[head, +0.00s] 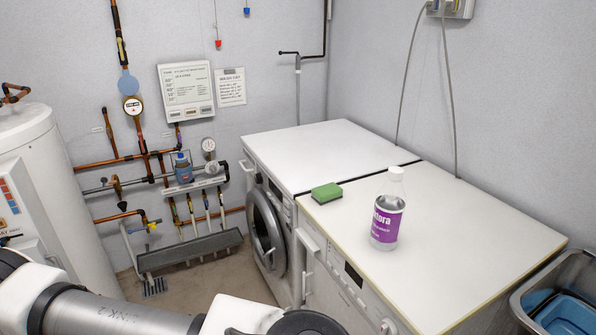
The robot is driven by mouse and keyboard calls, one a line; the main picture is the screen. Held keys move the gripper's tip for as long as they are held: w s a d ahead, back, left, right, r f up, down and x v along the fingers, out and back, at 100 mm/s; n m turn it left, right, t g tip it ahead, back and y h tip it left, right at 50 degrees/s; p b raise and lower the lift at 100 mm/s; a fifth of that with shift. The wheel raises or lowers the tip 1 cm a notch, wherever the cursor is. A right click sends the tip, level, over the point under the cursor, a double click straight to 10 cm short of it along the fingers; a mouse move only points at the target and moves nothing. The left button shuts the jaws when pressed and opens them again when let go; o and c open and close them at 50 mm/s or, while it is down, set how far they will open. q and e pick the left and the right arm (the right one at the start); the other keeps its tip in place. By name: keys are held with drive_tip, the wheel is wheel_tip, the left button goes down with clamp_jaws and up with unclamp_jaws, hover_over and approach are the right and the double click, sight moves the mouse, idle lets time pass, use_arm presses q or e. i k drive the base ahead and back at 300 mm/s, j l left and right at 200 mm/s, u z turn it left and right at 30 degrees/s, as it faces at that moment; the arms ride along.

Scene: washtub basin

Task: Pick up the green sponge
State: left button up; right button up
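The green sponge (326,193) lies flat on the white top of the nearer machine (450,240), close to its front left corner and near the seam with the farther machine. It is fully visible and nothing touches it from above. One of my arms reaches in along the bottom left of the head view, below and in front of the machines. Its gripper fingers do not show, and my other gripper is out of the picture too.
A clear bottle with a purple label (387,212) stands upright to the right of the sponge. The farther machine top (330,152) is bare. A grey basket (560,285) with blue contents is at the right. A white tank (45,190) and wall pipes are at the left.

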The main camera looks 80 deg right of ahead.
sight(330, 192)
drive_tip(key=j+z, duration=0.2)
drive_tip(key=z, duration=3.25)
